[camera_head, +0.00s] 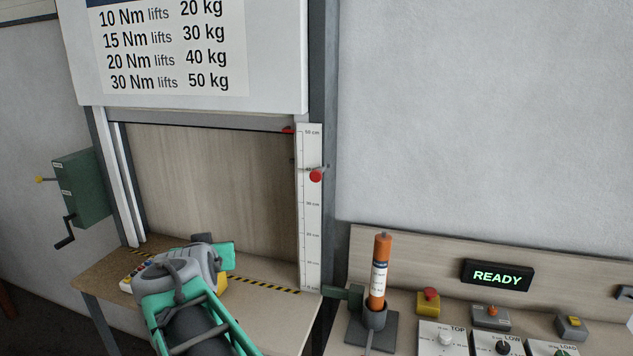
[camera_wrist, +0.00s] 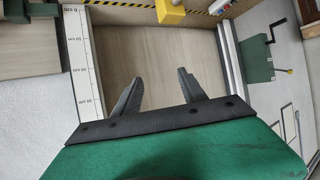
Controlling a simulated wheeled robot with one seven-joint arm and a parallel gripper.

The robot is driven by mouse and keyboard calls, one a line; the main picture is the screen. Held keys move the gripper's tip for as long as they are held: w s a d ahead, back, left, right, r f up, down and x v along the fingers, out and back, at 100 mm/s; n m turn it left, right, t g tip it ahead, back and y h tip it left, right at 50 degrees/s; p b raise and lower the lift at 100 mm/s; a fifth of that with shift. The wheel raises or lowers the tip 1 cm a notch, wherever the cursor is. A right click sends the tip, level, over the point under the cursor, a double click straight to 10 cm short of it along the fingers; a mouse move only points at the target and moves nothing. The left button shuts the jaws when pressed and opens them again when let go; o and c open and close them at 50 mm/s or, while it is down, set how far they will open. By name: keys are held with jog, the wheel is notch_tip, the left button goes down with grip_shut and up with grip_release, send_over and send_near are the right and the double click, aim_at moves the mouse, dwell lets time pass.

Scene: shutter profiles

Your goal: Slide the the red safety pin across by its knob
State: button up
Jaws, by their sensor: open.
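The red safety pin's round knob (camera_head: 316,175) sticks out beside the upper part of the white scale strip, on the right post of the shutter opening. A short grey piece shows behind the knob. The knob is not visible in the wrist view. My gripper (camera_wrist: 160,75) is open, with two dark fingers apart and nothing between them. In the head view my arm is low at the left, over the bench below the opening, so the gripper is well below and left of the knob. Its fingers cannot be made out there.
The scale strip (camera_head: 309,220) runs down the right post. A green crank box (camera_head: 82,188) is at the left. An orange cylinder (camera_head: 379,270) stands in a dark holder at the right, near a control panel (camera_head: 443,338) and a READY display (camera_head: 497,275). Wall space right of the knob is clear.

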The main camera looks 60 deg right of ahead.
jog(key=s+d+r+m+g+h, duration=0.1)
jog(key=s+d+r+m+h, duration=0.3)
jog(key=d, duration=0.6)
jog(key=m+g+h, duration=0.2)
jog(key=g+h, duration=0.2)
send_near(315, 176)
jog(key=d, duration=0.5)
jog(key=w+d+p, duration=0.1)
jog(key=d, duration=0.2)
jog(key=d+p, duration=0.1)
jog(key=d, duration=0.1)
jog(key=shift+w+d, duration=0.25)
jog(key=shift+d, duration=0.05)
grip_shut()
